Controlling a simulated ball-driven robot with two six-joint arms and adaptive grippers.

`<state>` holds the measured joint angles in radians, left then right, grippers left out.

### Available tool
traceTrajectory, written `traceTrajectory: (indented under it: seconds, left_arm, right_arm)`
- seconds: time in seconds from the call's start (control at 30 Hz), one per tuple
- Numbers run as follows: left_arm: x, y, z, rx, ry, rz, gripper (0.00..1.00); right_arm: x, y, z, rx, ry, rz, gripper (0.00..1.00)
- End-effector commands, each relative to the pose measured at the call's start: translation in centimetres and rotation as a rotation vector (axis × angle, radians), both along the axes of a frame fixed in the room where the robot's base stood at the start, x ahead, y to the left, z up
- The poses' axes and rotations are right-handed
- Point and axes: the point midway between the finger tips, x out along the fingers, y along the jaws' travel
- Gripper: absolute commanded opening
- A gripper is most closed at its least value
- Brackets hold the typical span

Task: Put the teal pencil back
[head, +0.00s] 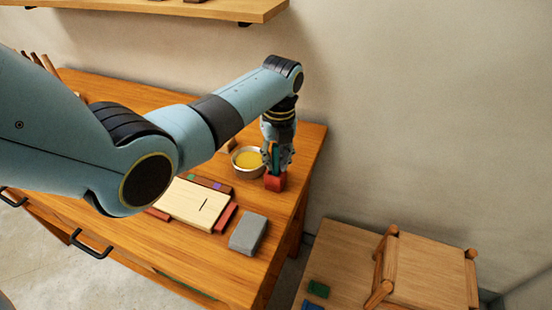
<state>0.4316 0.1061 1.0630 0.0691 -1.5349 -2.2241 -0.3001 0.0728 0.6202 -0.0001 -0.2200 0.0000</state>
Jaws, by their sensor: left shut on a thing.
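My left gripper (275,166) points down at the right end of the wooden table (130,92). It is shut on the teal pencil (273,153), a thin upright teal strip between the fingers. A small red block or holder (275,183) stands directly below the fingertips. The pencil's lower end meets or overlaps the red piece in the picture; I cannot tell whether it is inside it. The fingers hide much of the pencil. My right gripper is out of view.
A bowl with yellow contents (248,161) stands close left of the gripper. A pale board (195,203) with red pieces around it and a grey block (248,233) lie nearer the front. A wooden stool (430,270) stands at lower right. A shelf (190,8) hangs above.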

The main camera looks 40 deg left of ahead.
Motion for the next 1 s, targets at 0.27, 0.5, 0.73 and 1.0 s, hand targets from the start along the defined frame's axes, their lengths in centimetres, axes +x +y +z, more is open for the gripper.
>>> traceTrajectory:
  seconds: [0.27, 0.5, 0.73, 1.0]
  left_arm:
    - [0.00, 0.01, -0.24, 0.000, 0.000, 0.000, 0.01]
    - [0.00, 0.00, -0.61, 0.000, 0.000, 0.000, 0.01]
    - [0.00, 0.00, -0.55, 0.000, 0.000, 0.000, 0.43]
    - [0.02, 0.00, -0.43, 0.000, 0.000, 0.000, 0.43]
  right_arm:
    - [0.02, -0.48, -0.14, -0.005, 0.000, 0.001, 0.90]
    - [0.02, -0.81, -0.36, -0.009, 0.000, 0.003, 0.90]
    - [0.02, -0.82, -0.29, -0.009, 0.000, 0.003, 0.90]
    - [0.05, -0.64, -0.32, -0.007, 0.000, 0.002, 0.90]
